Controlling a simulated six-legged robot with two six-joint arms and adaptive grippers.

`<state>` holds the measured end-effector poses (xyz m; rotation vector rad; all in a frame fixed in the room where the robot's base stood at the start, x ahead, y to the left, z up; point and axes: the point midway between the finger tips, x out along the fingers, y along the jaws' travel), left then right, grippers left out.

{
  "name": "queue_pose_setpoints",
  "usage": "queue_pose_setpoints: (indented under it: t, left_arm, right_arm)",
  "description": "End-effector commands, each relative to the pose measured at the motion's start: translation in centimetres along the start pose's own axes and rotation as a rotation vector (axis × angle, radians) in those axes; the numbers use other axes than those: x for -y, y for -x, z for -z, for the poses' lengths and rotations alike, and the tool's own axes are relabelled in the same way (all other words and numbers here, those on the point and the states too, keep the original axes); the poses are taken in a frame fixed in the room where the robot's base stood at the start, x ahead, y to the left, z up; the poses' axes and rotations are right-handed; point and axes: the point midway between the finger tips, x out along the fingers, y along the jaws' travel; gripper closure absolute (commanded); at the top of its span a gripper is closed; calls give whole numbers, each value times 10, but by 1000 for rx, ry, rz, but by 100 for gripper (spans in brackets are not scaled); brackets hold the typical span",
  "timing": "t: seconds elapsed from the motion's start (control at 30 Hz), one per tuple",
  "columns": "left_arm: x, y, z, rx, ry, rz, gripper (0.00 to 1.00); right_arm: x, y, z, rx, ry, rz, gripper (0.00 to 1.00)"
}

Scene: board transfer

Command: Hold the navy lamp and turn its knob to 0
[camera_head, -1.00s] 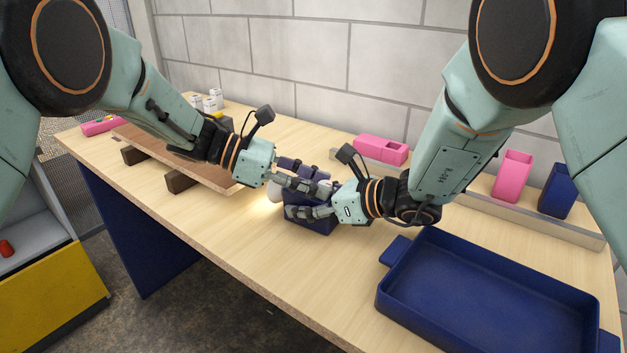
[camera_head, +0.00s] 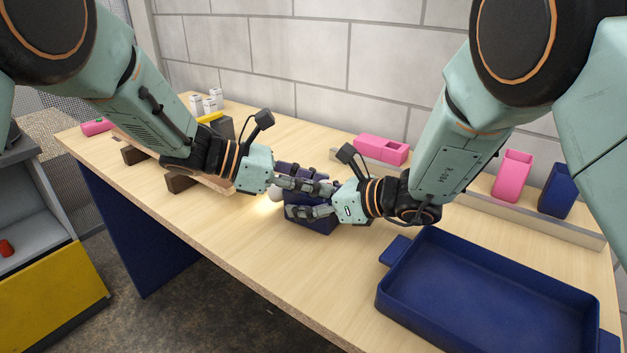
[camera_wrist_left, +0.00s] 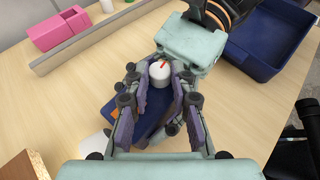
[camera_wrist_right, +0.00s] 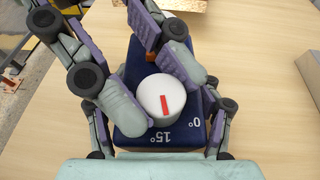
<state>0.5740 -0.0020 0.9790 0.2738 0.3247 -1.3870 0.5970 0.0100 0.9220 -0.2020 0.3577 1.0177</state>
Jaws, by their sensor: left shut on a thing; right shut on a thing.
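The navy lamp (camera_head: 322,224) lies on the table at centre, largely covered by both grippers. Its pale bulb (camera_head: 276,196) glows at the left end. Its white knob (camera_wrist_right: 159,99) carries a red mark. In the right wrist view the mark points close to the printed 15°, slightly toward the 0° on the right. My left gripper (camera_wrist_left: 158,78) has its fingers on both sides of the knob, shut on it. My right gripper (camera_wrist_right: 158,122) is shut on the lamp's navy body, one finger on each side. The exact finger contacts are partly hidden.
A navy tray (camera_head: 388,303) stands at the right front. A pink box (camera_head: 381,149), a pink holder (camera_head: 513,176) and a navy holder (camera_head: 558,190) are along the back. A wooden board (camera_head: 213,183) rests on blocks at left. The table front beside the lamp is clear.

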Motion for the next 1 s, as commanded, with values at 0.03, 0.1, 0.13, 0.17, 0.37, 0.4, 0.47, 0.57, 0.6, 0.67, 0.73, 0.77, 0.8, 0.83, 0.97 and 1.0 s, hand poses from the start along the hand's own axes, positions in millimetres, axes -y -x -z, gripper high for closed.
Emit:
queue_pose_setpoints:
  t: [0.03, 0.1, 0.13, 0.17, 0.37, 0.4, 0.47, 0.57, 0.6, 0.67, 0.73, 0.77, 0.8, 0.83, 0.97, 1.0]
  left_arm:
    - [2, 0, -2, 1, 12, -29, 100]
    - [3, 0, -2, 1, 31, -73, 100]
    - [4, -1, -2, 1, 39, -91, 100]
    - [4, -1, -2, 1, 45, -109, 100]
    - [7, -2, -2, 1, 89, -215, 100]
    - [7, -2, -2, 1, 95, -232, 100]
    - [7, -2, -2, 1, 105, -255, 100]
    - [8, -2, -2, 1, 116, -284, 100]
    - [8, -2, -2, 2, 119, -294, 100]
    - [8, -2, -2, 1, 123, -304, 100]
    - [8, -2, -2, 1, 127, -313, 100]
    - [8, -2, -2, 1, 128, -315, 100]
    - [8, -2, -2, 1, 129, -317, 100]
    - [8, -2, -2, 1, 129, -319, 100]
    - [8, -1, -2, 1, 130, -320, 100]
    - [8, -1, -2, 1, 129, -320, 100]
  right_arm:
    - [-1, 0, 0, 0, 2, -3, 73]
    - [-1, -1, 0, 0, 2, -4, 73]
    - [-1, -1, 0, 0, 2, -4, 73]
    - [-1, -1, 0, 0, 2, -4, 73]
    - [-2, -1, 0, 0, 4, -5, 73]
    - [-2, -1, 0, 0, 4, -5, 73]
    - [-2, -1, 0, 0, 4, -6, 73]
    - [-2, -1, 0, 0, 5, -6, 73]
    - [-2, -1, 0, 0, 5, -7, 73]
    - [-2, -1, 0, 0, 6, -7, 73]
    - [-2, -1, 0, 0, 6, -7, 73]
    - [-2, -1, 0, 0, 6, -7, 73]
    - [-2, -1, 0, 0, 6, -7, 73]
    - [-2, -1, 0, -1, 6, -7, 73]
    - [-2, -1, 0, -1, 6, -7, 73]
    - [-2, -1, 0, -1, 6, -7, 73]
